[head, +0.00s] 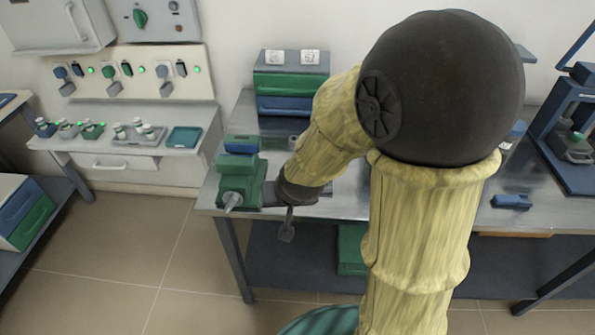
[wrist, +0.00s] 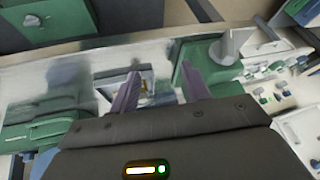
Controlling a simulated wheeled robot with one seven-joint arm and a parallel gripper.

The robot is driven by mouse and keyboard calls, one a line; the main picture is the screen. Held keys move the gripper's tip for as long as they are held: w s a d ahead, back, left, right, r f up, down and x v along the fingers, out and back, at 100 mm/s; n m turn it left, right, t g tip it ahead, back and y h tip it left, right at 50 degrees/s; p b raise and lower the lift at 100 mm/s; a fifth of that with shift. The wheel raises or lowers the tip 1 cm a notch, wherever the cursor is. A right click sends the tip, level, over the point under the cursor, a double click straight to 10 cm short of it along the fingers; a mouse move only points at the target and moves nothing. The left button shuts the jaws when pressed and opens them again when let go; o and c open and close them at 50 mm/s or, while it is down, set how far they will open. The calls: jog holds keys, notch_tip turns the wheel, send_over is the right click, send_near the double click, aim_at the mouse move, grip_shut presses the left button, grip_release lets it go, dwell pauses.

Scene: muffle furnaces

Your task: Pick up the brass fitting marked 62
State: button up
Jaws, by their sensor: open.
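No brass fitting marked 62 can be made out in either view, and no number is legible. In the wrist view, a small tray-like item (wrist: 147,82) with a brownish-yellow patch lies by the left finger; I cannot tell what it holds. My gripper (wrist: 160,84) is open, with nothing visible held between its fingers. In the head view, my gripper (head: 287,225) hangs at the front of the metal bench (head: 340,205), just right of the green vise (head: 238,182). My arm hides much of the bench top there.
A drawer box (head: 290,82) stands at the back of the bench. A blue item (head: 511,202) lies at the bench's right. A control panel (head: 130,75) and a shelf with small parts (head: 180,152) are at the left. The floor in front is mostly clear.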

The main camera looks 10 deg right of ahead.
jog(key=w+a+r+m+t+p, duration=0.1)
jog(key=w+a, duration=0.1)
jog(key=w+a+r+m+t+h+p, duration=0.1)
jog(key=w+a, duration=0.1)
jog(key=w, duration=0.1)
jog(key=w+a+r+m+t+p, duration=0.1)
jog(key=w+a+t, duration=0.1)
jog(key=w, duration=0.1)
jog(key=shift+w+a+r+h+p, duration=0.1)
jog(key=shift+a+r+h+p, duration=0.05)
jog(key=shift+r+h+p, duration=0.25)
jog(key=shift+w+a+m+t+h, duration=0.25)
jog(key=shift+m+t+h, duration=0.05)
jog(key=shift+m, duration=0.3)
jog(key=shift+a+m+h+p, duration=0.1)
jog(key=shift+m+h+p, duration=0.25)
jog(key=shift+m+h, duration=0.2)
jog(key=shift+s+f+m+h, duration=0.2)
jog(key=shift+m+h, duration=0.1)
jog(key=shift+h, duration=0.35)
jog(key=shift+s+f+m+h, duration=0.2)
jog(key=shift+m+h, duration=0.05)
jog(key=shift+h, duration=0.35)
jog(key=s+h, duration=0.1)
jog(key=s, duration=0.1)
jog(key=s+m+h, duration=0.1)
jog(key=s+h, duration=0.1)
jog(key=s+m+g+h, duration=0.1)
jog(key=s+h, duration=0.1)
jog(key=shift+f, duration=0.4)
